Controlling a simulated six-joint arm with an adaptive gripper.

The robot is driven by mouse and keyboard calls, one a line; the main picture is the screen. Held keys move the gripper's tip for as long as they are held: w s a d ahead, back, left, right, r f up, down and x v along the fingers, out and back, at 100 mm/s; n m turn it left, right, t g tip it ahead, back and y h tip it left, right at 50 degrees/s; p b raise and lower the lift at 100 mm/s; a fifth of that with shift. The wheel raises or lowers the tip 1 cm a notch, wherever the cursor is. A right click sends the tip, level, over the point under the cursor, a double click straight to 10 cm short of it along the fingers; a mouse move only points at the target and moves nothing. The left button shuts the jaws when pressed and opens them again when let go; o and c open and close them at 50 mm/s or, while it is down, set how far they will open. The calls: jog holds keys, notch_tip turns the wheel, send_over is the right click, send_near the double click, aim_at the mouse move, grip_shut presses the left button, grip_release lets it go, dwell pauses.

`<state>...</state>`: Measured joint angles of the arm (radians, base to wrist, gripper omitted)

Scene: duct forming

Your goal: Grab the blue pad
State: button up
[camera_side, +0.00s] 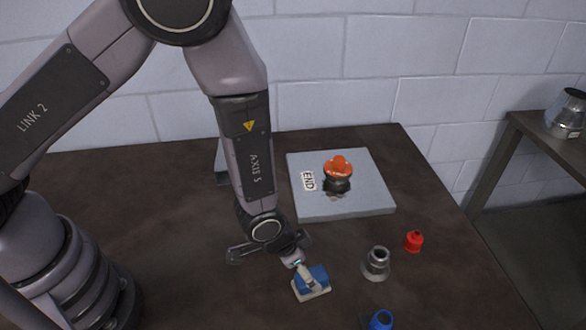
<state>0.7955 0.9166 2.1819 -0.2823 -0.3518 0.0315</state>
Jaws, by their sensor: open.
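The blue pad (316,274) sits on a pale, slab-like base on the dark table, near the bottom centre of the side view. My gripper (299,265) is open and points down at it from the upper left. The gripper's lower end overlaps the pad in this view. I cannot tell whether the fingers touch the pad or are just above it. My gripper hides part of the pad's upper left.
A grey fitting (376,264) and a red cap (414,241) stand right of the pad. A blue ring-like part (381,320) is at the bottom edge. Behind is a grey plate (365,205) labelled END, bearing an orange-and-black part (339,174). A side table (548,140) holds a metal piece (567,113).

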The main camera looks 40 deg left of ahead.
aim_at(318, 272)
jog(key=x, duration=0.3)
jog(key=shift+d+f, duration=0.15)
jog(key=shift+c, duration=0.3)
jog(key=c, duration=1.2)
